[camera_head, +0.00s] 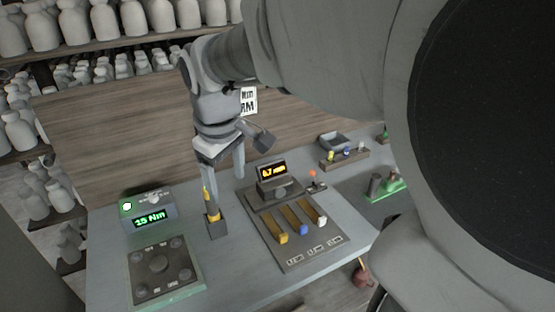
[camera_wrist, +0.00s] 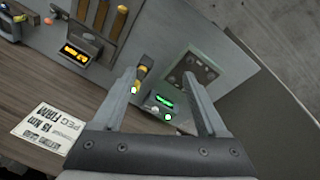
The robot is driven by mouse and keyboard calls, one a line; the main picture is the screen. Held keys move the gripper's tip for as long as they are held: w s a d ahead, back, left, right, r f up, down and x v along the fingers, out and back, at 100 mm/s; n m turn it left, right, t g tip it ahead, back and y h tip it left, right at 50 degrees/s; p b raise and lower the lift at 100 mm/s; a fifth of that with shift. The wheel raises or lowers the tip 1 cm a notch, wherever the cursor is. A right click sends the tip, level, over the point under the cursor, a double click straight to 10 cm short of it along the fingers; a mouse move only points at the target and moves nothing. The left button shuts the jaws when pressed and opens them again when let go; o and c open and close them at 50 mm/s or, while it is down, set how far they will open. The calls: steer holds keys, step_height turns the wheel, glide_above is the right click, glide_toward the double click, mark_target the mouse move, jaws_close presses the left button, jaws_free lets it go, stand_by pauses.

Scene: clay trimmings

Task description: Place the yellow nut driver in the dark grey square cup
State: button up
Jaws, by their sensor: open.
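The yellow nut driver (camera_head: 207,194) stands upright, its lower end inside the dark grey square cup (camera_head: 216,228) on the bench. In the wrist view the driver (camera_wrist: 137,82) shows beside the left finger, with the cup (camera_wrist: 146,61) beyond it. My gripper (camera_head: 226,186) is open, pointing down above the cup, and one finger partly covers the driver in the head view. In the wrist view my gripper (camera_wrist: 160,78) has its fingers wide apart with nothing clamped between them. I cannot tell whether the near finger touches the handle.
A tester reading 15 Nm (camera_head: 149,216) and a dark plate (camera_head: 160,272) are left of the cup. A panel with three coloured sliders (camera_head: 296,238) and an orange display (camera_head: 272,172) is to the right. A wooden back wall (camera_head: 120,140) and shelves of white bottles stand behind.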

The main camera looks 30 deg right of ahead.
steer(key=s+m+t, duration=0.3)
steer(key=s+m, duration=0.2)
steer(key=s, duration=0.8)
steer(key=shift+s+r+m+y, duration=0.25)
steer(key=shift+r+m+y, duration=0.05)
stand_by(0.4)
